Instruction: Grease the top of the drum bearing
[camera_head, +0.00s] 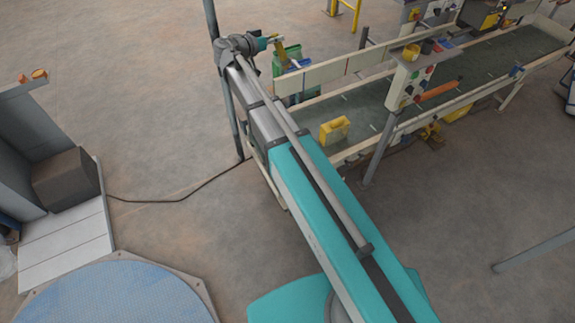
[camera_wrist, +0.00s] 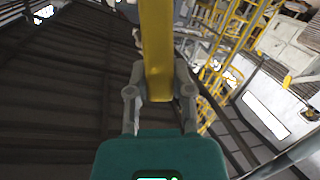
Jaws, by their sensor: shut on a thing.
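My gripper (camera_wrist: 159,84) is shut on a flat yellow bar-like thing (camera_wrist: 156,40) in the wrist view. The bar stretches away from the fingers to the top edge, and its far end is out of that view. In the camera_head view my gripper (camera_head: 271,41) is small, at the far end of my arm beside the conveyor (camera_head: 340,107). A yellow piece shows there at its fingers. I cannot pick out the drum bearing in either view. My arm hides part of the conveyor's near end.
A yellow box (camera_head: 334,130) sits on the belt. A control panel (camera_head: 408,80) on a post stands at the conveyor's near side. Green bins (camera_head: 287,56) stand beyond my gripper. A grey upright post (camera_head: 228,100) is left of my arm. A dark cable (camera_head: 170,199) crosses the floor.

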